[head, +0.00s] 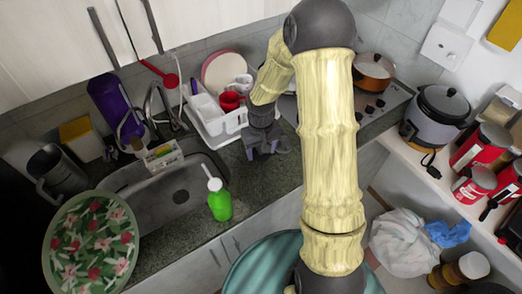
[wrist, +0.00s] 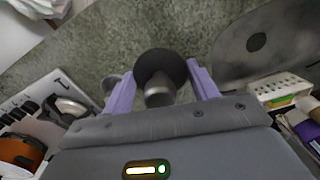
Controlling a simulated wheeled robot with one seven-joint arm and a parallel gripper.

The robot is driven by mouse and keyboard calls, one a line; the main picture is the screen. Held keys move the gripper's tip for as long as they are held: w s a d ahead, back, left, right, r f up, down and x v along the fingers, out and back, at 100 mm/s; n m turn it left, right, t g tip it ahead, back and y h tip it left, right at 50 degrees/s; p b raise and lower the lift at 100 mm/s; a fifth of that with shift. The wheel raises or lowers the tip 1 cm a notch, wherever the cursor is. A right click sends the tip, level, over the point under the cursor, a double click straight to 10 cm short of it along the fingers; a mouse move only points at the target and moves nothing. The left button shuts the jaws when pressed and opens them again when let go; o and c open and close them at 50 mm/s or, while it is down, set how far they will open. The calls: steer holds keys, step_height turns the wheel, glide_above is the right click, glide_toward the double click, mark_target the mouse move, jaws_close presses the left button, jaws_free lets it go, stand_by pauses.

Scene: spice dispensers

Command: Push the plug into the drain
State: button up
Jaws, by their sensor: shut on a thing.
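In the wrist view, the plug (wrist: 160,68) is a dark round piece with a short silvery stem, between the two lavender fingers of my gripper (wrist: 160,85). My gripper is shut on it. In the head view my gripper (head: 266,147) is over the counter, right of the sink and beside the white dish rack; I cannot make out the plug there. The sink (head: 150,212) is a grey basin with a dark round drain (head: 181,196) in its floor. The drain also shows in the wrist view (wrist: 256,42), up and to the right of the plug, apart from it.
A green bottle (head: 219,200) stands at the sink's right front edge. A sponge holder (head: 163,155) and the faucet (head: 160,105) are at the sink's back. A floral plate (head: 92,245) overlaps its left side.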

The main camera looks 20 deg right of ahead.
steer(key=shift+f+p, duration=0.1)
steer(key=shift+p, duration=0.3)
steer(key=shift+w+a+f+p, duration=0.1)
steer(key=shift+f+p, duration=0.2)
steer(key=shift+p, duration=0.2)
steer(key=shift+m, duration=0.6)
step_height(320, 180, down, 5)
steer(key=p, duration=0.4)
steer(key=shift+w+r, duration=0.1)
steer(key=shift+f, duration=0.45)
